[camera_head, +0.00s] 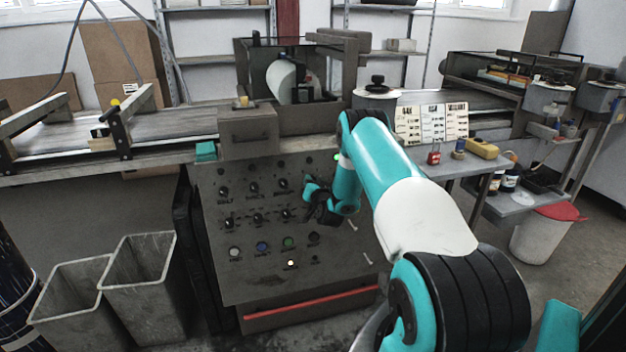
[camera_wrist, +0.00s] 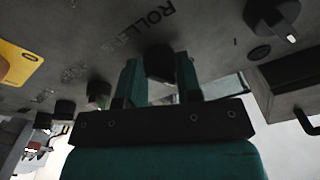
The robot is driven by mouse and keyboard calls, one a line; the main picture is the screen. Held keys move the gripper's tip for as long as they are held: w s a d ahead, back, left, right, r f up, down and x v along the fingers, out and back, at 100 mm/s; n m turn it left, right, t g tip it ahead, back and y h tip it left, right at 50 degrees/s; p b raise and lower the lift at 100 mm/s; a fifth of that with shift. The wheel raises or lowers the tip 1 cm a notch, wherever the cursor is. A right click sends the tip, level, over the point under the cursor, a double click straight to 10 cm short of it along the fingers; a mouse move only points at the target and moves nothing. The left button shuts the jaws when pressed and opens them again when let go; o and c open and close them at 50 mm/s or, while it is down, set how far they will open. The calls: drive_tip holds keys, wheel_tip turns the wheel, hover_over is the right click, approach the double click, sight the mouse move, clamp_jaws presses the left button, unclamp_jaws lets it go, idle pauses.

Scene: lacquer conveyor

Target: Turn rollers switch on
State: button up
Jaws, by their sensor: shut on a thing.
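The grey control panel (camera_head: 265,270) carries rows of black rotary knobs and a row of coloured buttons. My gripper (camera_head: 316,203) is at the panel's right side, near the upper knob rows. In the wrist view my gripper (camera_wrist: 158,75) has its teal fingers on either side of a dark knob, the rollers switch (camera_wrist: 158,58), and is shut on it. In the head view my gripper hides the knob. Its on or off position cannot be told.
Other knobs (camera_wrist: 98,92) stand close to my fingers. The conveyor (camera_head: 180,127) runs behind the panel. Grey bins (camera_head: 150,285) stand at the left. A side table with label cards (camera_head: 432,123) and a yellow box (camera_head: 482,149) is at the right.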

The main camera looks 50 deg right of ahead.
drive_tip(key=m, duration=0.1)
drive_tip(key=m+p, duration=0.1)
drive_tip(key=shift+w+a+r+m, duration=0.1)
drive_tip(key=shift+r+m, duration=0.05)
drive_tip(key=shift+m, duration=0.15)
drive_tip(key=m, duration=0.1)
drive_tip(key=m+b, duration=0.1)
drive_tip(key=shift+f+m+g+h, duration=0.3)
drive_tip(key=shift+g+h, duration=0.1)
drive_tip(key=m+b, duration=0.3)
drive_tip(key=b, duration=0.2)
drive_tip(key=shift+f+g+b, duration=0.15)
drive_tip(key=shift+g+b, duration=0.15)
drive_tip(key=shift+b, duration=0.05)
drive_tip(key=m+b, duration=0.2)
drive_tip(key=b, duration=0.1)
drive_tip(key=shift+r+h, duration=0.3)
drive_tip(key=shift+m+g, duration=0.3)
drive_tip(key=shift+m, duration=0.1)
drive_tip(key=o, duration=0.9)
drive_tip(key=shift+o, duration=0.2)
